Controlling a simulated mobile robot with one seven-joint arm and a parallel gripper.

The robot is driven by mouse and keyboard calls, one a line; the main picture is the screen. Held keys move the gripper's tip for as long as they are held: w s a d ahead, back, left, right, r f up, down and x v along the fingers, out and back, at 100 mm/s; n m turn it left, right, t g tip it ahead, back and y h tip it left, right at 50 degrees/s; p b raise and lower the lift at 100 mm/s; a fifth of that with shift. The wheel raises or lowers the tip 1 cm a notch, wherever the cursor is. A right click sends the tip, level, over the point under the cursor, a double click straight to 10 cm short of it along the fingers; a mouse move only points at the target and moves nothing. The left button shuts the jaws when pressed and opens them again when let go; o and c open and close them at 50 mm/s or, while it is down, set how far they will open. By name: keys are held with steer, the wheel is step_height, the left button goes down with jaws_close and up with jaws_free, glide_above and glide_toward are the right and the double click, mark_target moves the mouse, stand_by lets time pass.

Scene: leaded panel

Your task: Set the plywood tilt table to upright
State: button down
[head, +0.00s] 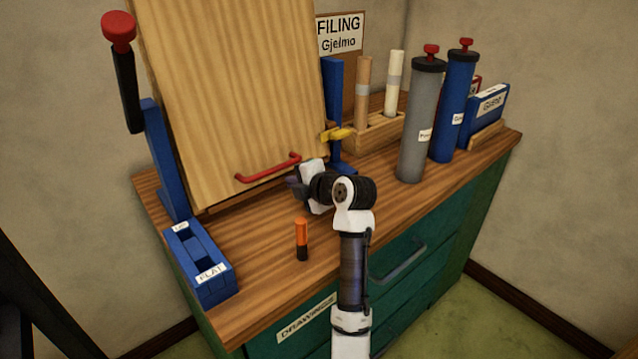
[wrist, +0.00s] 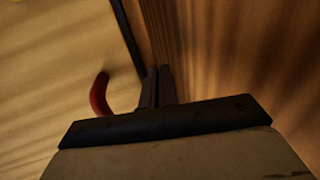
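The plywood tilt table (head: 235,90) is a pale wooden board standing steeply, leaning back a little, between blue side posts. A red handle (head: 268,168) is fixed near its lower edge and also shows in the wrist view (wrist: 100,95). A black lever with a red knob (head: 118,30) stands at its left side. A yellow piece (head: 337,134) sits on the right post. My gripper (head: 294,186) is low in front of the board, just below and right of the handle, apart from it. In the wrist view its dark fingers (wrist: 158,87) are together, with nothing seen between them.
A blue holder (head: 205,270) labelled FLAT stands at the bench's front left. An orange and black marker (head: 302,240) stands left of my arm. Grey (head: 420,120) and blue (head: 455,105) cylinders and a wooden tube rack (head: 375,133) fill the right side.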

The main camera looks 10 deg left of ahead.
steer(key=shift+w+a+f, duration=0.25)
steer(key=shift+a, duration=0.1)
stand_by(0.5)
steer(key=shift+s, duration=0.1)
